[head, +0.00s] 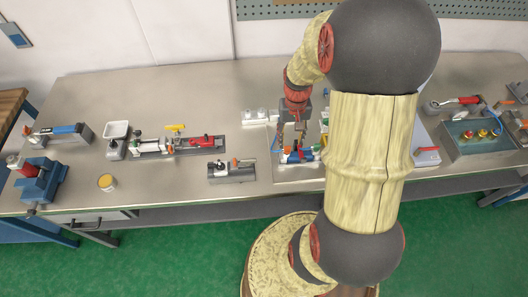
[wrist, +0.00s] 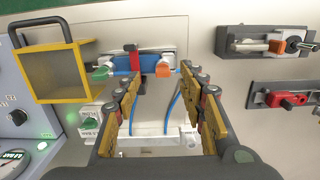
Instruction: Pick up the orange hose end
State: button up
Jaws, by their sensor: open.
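An orange piece (wrist: 165,62), which looks like the orange hose end, sits at the right end of a blue bar (wrist: 120,65) on a fixture in the wrist view. A green piece (wrist: 101,73) is at the bar's left end, and a red upright part (wrist: 134,58) crosses the bar. My gripper (wrist: 160,73) is open, with nothing seen held. Its fingers point toward this fixture, with the orange piece between the fingertips in the picture; I cannot tell the depth gap. In the head view my gripper (head: 291,132) is low over the bench, partly hidden by my arm.
Two blue hoses (wrist: 173,112) run below the fixture toward a white block (wrist: 150,142). A yellow-framed box (wrist: 52,72) stands left. Right are a grey holder with another orange part (wrist: 293,44) and a red-handled clamp (wrist: 287,99). The bench (head: 220,95) is clear toward the back.

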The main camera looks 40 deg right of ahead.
aim_at(288, 147)
jog(key=shift+w+r, duration=0.2)
jog(key=shift+w, duration=0.45)
jog(key=shift+d+f, duration=0.15)
jog(key=shift+f, duration=0.45)
jog(key=shift+d+f, duration=0.15)
jog(key=shift+f, duration=0.4)
jog(key=shift+a+f, duration=0.15)
jog(key=shift+f, duration=0.2)
jog(key=shift+f+b, duration=0.45)
jog(key=shift+f, duration=1.85)
jog(key=shift+c, duration=0.8)
jog(key=c, duration=0.8)
jog(key=shift+c, duration=0.2)
jog(key=shift+r, duration=0.1)
